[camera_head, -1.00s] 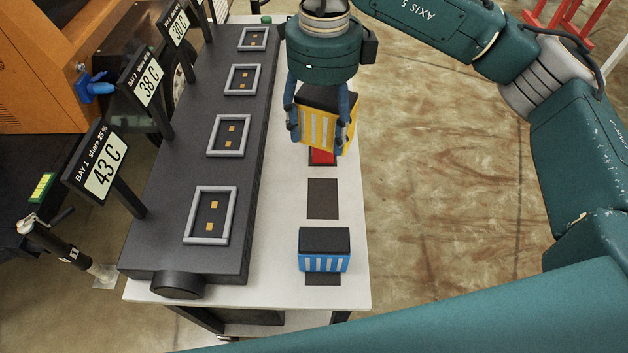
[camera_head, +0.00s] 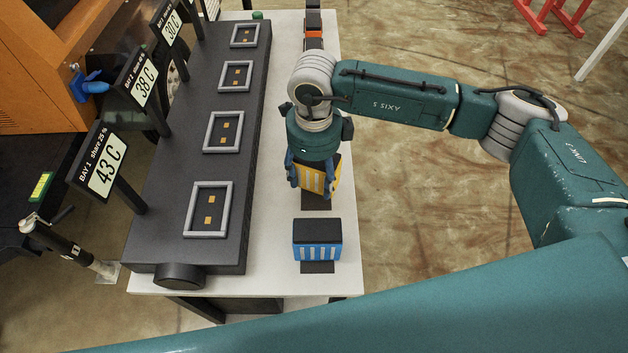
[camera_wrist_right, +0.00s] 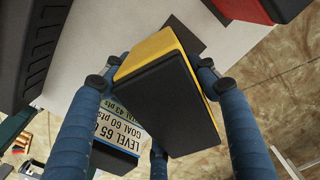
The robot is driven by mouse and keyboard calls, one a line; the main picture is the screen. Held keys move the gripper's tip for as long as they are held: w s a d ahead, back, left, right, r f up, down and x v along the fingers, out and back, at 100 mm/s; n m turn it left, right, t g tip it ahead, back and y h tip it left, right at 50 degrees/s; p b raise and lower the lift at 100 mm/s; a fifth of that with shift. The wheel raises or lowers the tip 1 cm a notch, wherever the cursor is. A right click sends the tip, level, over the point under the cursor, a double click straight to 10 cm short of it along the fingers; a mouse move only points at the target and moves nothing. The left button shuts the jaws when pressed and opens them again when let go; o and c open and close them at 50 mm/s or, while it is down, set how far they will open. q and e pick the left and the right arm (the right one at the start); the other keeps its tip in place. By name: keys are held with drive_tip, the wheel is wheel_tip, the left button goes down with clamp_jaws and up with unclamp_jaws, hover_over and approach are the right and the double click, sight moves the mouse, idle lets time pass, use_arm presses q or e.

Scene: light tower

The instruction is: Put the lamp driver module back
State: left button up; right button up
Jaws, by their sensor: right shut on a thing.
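My right gripper (camera_head: 313,182) is shut on a yellow module (camera_head: 325,178) with a black top and pale stripes. It holds the module over the white table, close to a dark pad (camera_head: 317,203); I cannot tell whether they touch. In the right wrist view the yellow module (camera_wrist_right: 160,45) sits between my gripper's (camera_wrist_right: 155,78) blue fingers, its black face towards the camera. A blue module (camera_head: 317,242) with a black top stands on the table nearer me. Which module is the lamp driver cannot be read. My left gripper is not in view.
A long black rack (camera_head: 170,225) with several empty grey-framed bays (camera_head: 208,208) lies left of the modules. A red object (camera_wrist_right: 255,8) shows in the wrist view.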

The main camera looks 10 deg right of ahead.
sight(314, 185)
wheel_tip(314, 185, down, 2)
drive_tip(key=shift+f, duration=0.4)
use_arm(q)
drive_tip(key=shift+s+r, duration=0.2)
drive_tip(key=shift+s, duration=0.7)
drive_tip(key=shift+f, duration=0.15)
use_arm(e)
drive_tip(key=shift+f, duration=0.1)
drive_tip(key=o, duration=1.9)
drive_tip(key=shift+s, duration=0.1)
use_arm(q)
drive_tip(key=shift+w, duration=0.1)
